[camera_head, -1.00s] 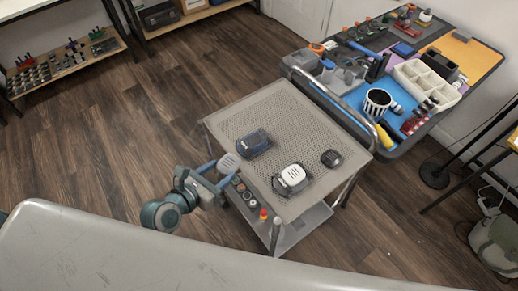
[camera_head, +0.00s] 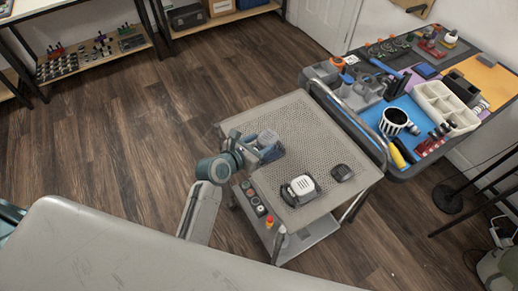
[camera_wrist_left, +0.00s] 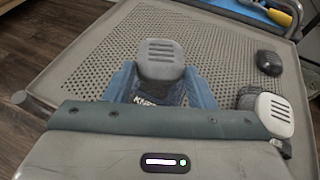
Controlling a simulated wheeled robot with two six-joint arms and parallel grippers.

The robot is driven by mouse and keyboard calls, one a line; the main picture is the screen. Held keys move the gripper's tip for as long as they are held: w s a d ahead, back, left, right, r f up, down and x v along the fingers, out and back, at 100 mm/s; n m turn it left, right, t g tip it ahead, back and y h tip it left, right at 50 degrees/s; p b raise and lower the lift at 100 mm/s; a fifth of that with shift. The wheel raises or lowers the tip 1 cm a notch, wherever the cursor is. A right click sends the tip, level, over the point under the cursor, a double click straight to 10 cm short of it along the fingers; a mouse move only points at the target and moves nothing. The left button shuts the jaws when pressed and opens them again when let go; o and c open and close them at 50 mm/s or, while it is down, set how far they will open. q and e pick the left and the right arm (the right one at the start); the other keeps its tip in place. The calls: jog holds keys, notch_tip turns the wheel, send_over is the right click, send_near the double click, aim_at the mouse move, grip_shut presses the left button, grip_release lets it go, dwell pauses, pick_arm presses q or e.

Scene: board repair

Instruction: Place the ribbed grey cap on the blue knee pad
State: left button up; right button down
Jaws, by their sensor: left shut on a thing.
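My left gripper (camera_head: 262,145) is over the mesh-topped cart and is shut on the ribbed grey cap (camera_head: 268,136). In the left wrist view the cap (camera_wrist_left: 160,58) sits between the blue fingers, its slots facing up. The blue knee pad (camera_head: 273,155) lies on the cart top under the gripper, mostly hidden. In the left wrist view a dark blue lettered part of it (camera_wrist_left: 158,97) shows just below the cap. I cannot tell whether cap and pad touch. My right gripper is not in view.
On the cart top (camera_head: 285,118), a black pad with a white ribbed cap (camera_head: 301,187) and a bare black pad (camera_head: 342,172) lie to the right. A metal rail (camera_head: 345,120) runs along the far edge. A cluttered tool table (camera_head: 365,95) stands behind.

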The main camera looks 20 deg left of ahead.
pick_arm(q)
jog(key=shift+f, duration=1.9)
jog(key=o, duration=1)
jog(key=shift+c, duration=0.2)
jog(key=shift+s+r, duration=0.15)
jog(key=shift+r, duration=0.05)
jog(key=v, duration=1.1)
jog(key=shift+s+r, duration=0.25)
jog(key=shift+a+f, duration=0.1)
jog(key=shift+a, duration=0.1)
